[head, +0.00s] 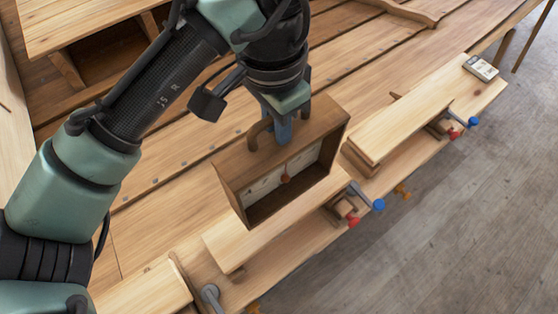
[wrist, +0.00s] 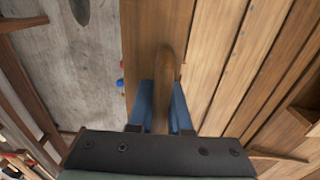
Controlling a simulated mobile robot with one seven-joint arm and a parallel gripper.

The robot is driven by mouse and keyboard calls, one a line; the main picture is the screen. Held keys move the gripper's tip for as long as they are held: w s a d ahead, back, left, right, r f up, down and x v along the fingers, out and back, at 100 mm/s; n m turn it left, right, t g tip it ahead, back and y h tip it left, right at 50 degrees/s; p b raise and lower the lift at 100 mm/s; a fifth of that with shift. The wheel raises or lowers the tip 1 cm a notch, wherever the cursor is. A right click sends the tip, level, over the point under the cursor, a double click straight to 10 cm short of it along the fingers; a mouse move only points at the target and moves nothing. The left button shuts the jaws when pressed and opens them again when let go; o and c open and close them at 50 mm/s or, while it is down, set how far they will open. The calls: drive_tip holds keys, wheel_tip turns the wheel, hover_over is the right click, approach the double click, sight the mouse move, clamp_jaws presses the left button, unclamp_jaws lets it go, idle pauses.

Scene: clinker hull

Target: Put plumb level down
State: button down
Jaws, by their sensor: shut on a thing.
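The plumb level (head: 236,163) is a wooden box-like frame with an open front, a pale scale board inside and a small orange-red bob. A curved wooden handle (head: 257,129) rises from its top. My gripper (head: 283,132) is shut on this handle from above, its blue fingers on both sides. In the wrist view, the fingers of my gripper (wrist: 163,108) flank the handle (wrist: 166,68), above the level's flat top (wrist: 150,22). The level is upright over the plank at the hull's edge. I cannot tell whether its bottom touches the plank.
Clamps with red (head: 352,219) and blue (head: 378,205) knobs sit along the hull edge, close right of the level. A raised plank (head: 400,122) lies beyond, with a small boxed device (head: 481,67) at its far end. The grey floor (head: 450,220) is open.

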wheel_tip(320, 180, down, 6)
drive_tip(key=p, duration=0.1)
drive_tip(key=shift+f+p, duration=0.2)
drive_tip(key=shift+p, duration=0.1)
drive_tip(key=c, duration=0.8)
unclamp_jaws()
drive_tip(key=shift+f, duration=0.1)
drive_tip(key=shift+c, duration=0.2)
drive_tip(key=r+b, duration=0.1)
drive_tip(key=r, duration=0.5)
drive_tip(key=r+b, duration=0.2)
drive_tip(key=r, duration=0.4)
drive_tip(key=shift+s+a+r, duration=0.15)
drive_tip(key=shift+a, duration=0.05)
